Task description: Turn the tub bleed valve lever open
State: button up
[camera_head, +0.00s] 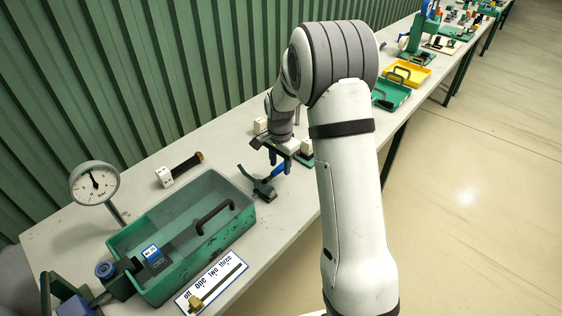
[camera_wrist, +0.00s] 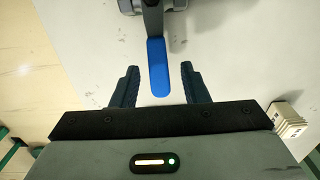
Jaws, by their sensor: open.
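A lever with a blue grip (camera_head: 279,169) stands on a dark base (camera_head: 264,190) on the bench, just beyond the green tub (camera_head: 239,222). In the wrist view the blue grip (camera_wrist: 158,77) points down toward my gripper, and its dark arm runs up to a dark body (camera_wrist: 152,12) at the top edge. My gripper (camera_head: 280,160) is open, and in the wrist view its fingers (camera_wrist: 159,70) stand on either side of the grip, with a visible gap at each side. I cannot tell the height between fingers and grip.
A pressure gauge (camera_head: 95,183) stands left of the tub. A black-handled tool with a white block (camera_head: 165,177) lies behind it, and a labelled plate (camera_head: 211,283) lies in front. A green corrugated wall (camera_head: 120,80) backs the bench.

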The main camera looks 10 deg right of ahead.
grip_shut()
dwell(0.4)
jog(key=shift+d, duration=0.1)
